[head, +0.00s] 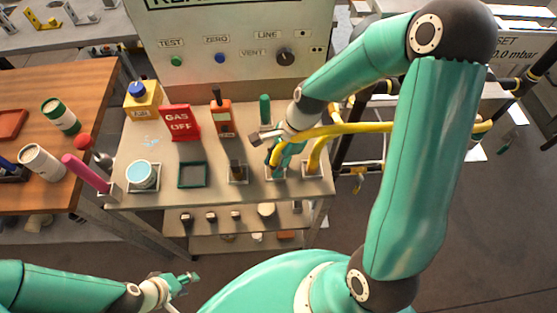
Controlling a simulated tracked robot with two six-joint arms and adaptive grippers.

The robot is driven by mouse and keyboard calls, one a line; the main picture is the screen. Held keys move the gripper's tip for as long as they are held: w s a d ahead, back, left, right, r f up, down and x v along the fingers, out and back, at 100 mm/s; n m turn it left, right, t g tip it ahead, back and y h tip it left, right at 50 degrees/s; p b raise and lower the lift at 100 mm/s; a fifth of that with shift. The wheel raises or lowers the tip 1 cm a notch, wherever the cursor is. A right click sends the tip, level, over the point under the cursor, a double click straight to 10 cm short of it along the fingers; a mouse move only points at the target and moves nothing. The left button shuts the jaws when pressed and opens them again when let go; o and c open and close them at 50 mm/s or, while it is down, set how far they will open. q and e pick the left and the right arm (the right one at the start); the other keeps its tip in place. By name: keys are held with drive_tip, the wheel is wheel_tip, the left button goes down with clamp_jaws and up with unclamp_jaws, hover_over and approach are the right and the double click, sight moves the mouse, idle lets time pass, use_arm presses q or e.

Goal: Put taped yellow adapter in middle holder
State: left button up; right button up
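A short yellow piece (275,155), which looks like the adapter, is upright at the middle holder (275,175) on the front right of the bench top. Tape on it is too small to make out. My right gripper (281,154) is at this piece, with teal fingers beside it and low over the holder. Whether the fingers press on it is unclear. The holder to the left (237,174) has a dark brass fitting in it. The holder to the right (316,172) has a curved yellow hose end. My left gripper (186,281) is low at the front left, away from the bench, seemingly empty.
A yellow hose (370,128) runs behind my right arm towards the pipes. A red GAS OFF sign (181,122), an orange device (222,117), a green cylinder (265,107) and an empty dark green tray (192,175) stand nearby. The control panel (235,45) rises behind.

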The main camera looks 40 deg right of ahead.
sight(278, 159)
drive_tip(key=shift+o, duration=1.4)
drive_tip(key=shift+r, duration=0.1)
drive_tip(key=v, duration=0.7)
drive_tip(key=shift+r, duration=0.3)
